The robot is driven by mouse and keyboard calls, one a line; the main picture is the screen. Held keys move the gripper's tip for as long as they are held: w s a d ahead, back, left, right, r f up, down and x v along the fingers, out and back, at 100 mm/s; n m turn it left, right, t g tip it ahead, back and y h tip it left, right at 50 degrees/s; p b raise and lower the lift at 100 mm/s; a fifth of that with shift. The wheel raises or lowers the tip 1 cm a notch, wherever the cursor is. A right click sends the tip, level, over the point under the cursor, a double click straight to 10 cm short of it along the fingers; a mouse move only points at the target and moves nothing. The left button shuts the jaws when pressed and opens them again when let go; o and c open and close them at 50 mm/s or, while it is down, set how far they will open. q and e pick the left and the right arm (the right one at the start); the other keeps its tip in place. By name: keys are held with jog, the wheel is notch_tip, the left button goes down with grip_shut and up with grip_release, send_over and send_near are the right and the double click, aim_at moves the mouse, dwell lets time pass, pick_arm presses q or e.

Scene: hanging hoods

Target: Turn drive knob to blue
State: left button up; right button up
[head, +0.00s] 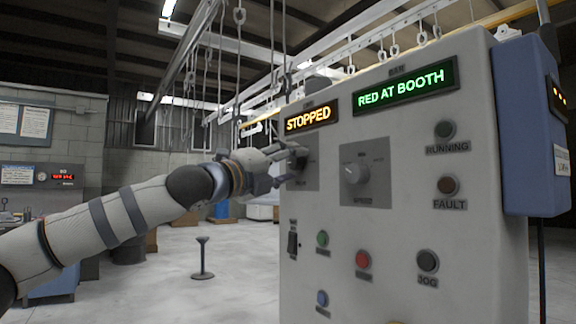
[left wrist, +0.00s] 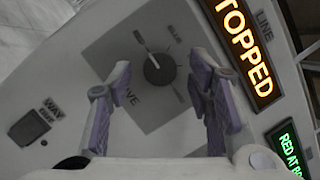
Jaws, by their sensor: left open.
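The drive knob (head: 299,157) is a dark round knob on a grey square plate on the control panel's left side. In the left wrist view the drive knob (left wrist: 159,70) has a pale pointer directed up and left, away from the small label that seems to read BLUE (left wrist: 174,34). My left gripper (head: 279,167) is open at the panel, with its fingers near the knob. In the left wrist view my left gripper (left wrist: 161,66) has one fingertip on each side of the knob, with gaps visible. Contact is not visible. My right gripper is not in view.
A speed knob (head: 356,173) sits right of the drive plate. Lit signs read STOPPED (head: 307,116) and RED AT BOOTH (head: 405,89). Below are a small black switch (head: 293,243) and several push buttons. A blue box (head: 522,125) is on the panel's right side.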

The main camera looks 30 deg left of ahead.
pick_arm(q)
jog(key=shift+c, duration=0.2)
grip_shut()
jog(key=shift+m, duration=0.3)
jog(key=shift+f+m+h, duration=0.1)
jog(key=shift+m+h, duration=0.3)
jog(key=shift+m, duration=0.3)
jog(key=m+h, duration=0.1)
jog(key=m, duration=0.2)
jog(key=shift+a+t, duration=0.15)
jog(key=shift+t, duration=0.15)
jog(key=m+h+p, duration=0.1)
jog(key=m, duration=0.2)
jog(key=m+h+p, duration=0.1)
jog(key=m, duration=0.2)
jog(key=shift+a+h, duration=0.1)
jog(key=shift+h, duration=0.3)
jog(key=shift+w+a+m+g+h+p, duration=0.1)
jog(key=shift+m+g+h+p, duration=0.5)
jog(key=shift+m, duration=1.6)
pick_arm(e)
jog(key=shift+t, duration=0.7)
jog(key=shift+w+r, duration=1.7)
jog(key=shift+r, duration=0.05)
pick_arm(q)
jog(key=shift+m+h, duration=0.3)
jog(key=shift+h, duration=0.1)
